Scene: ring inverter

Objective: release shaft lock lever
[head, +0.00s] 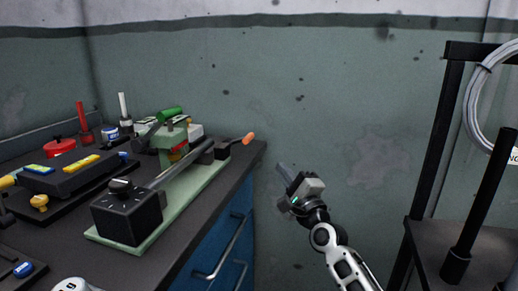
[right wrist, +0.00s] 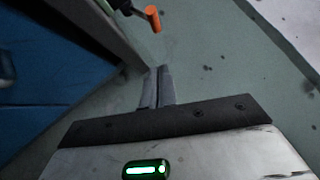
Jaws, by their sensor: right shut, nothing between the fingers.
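A machine with a pale green base (head: 196,197) sits on the dark workbench, with a black box (head: 128,214) at its near end and a long shaft (head: 181,172) along it. A lever with an orange tip (head: 248,138) sticks out at its far right end, by the bench edge. The orange tip (right wrist: 153,18) also shows at the top of the right wrist view. A second handle, green (head: 169,114), stands over the machine's middle. My right gripper (head: 282,167) is shut and empty, right of the bench and apart from the orange tip. My left gripper is out of view.
Blue drawers with a metal handle (head: 222,252) lie under the bench (head: 172,262). Several tools and a red pot (head: 59,147) fill its left side. A black rack (head: 436,150) with coiled cable (head: 474,100) stands at right. Open room lies between bench and rack.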

